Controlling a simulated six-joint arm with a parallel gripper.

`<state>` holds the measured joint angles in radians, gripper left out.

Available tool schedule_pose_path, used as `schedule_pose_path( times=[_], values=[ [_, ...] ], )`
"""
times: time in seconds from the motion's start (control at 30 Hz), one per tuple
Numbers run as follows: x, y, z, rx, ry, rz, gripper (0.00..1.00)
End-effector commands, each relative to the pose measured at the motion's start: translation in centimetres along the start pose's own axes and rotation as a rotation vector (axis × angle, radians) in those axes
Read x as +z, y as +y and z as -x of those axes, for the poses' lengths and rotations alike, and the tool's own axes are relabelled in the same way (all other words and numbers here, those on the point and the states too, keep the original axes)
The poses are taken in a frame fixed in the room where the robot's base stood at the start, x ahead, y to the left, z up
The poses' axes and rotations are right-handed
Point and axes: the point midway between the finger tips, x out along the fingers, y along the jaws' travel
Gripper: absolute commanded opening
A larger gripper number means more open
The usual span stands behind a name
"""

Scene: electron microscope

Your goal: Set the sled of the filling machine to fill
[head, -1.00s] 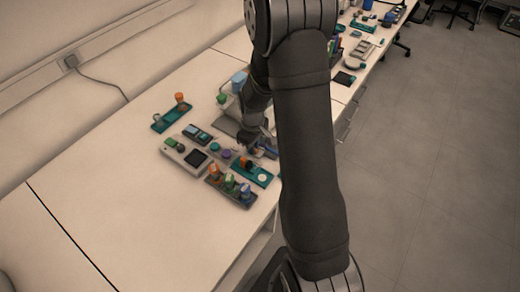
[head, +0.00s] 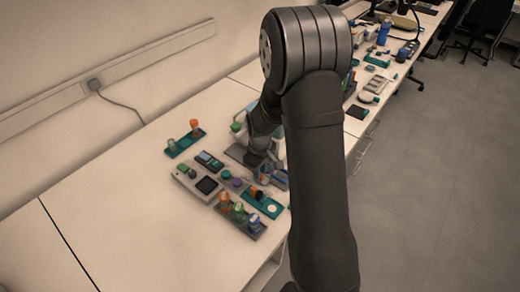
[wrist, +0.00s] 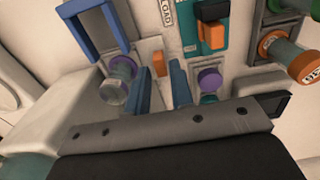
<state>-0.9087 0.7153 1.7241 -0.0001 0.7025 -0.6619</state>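The filling machine shows close up in the wrist view, with a grey panel, a blue frame (wrist: 93,28) and a white label (wrist: 168,14) that seems to read LOAD. A small orange tab (wrist: 159,64) stands on the panel under that label; I cannot tell for sure that it is the sled's handle. My gripper (wrist: 160,76) has two blue fingers, apart, one on each side of the tab's line. Nothing shows held between them. A clear vial with a purple part (wrist: 118,80) stands left of the fingers. In the head view my arm hides much of the machine.
A teal slider with an orange block (wrist: 213,37) and a purple knob (wrist: 209,79) are close right of the fingers. In the head view, a grey device (head: 203,184), a rack of capped vials (head: 240,218) and a teal tray (head: 186,142) crowd the bench. The bench's near left is clear.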

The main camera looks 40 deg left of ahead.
Motion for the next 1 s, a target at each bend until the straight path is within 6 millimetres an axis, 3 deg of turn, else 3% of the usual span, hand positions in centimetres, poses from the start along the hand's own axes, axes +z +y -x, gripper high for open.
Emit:
schedule_pose_path(
  times=[0.6,0.8,1.0],
  values=[
    [0.0,0.0,13.4,0.003,0.004,0.000,0.21],
    [0.0,0.0,15.4,0.001,0.002,0.000,0.21],
    [0.0,0.0,15.7,0.001,0.001,0.000,0.21]
  ],
)
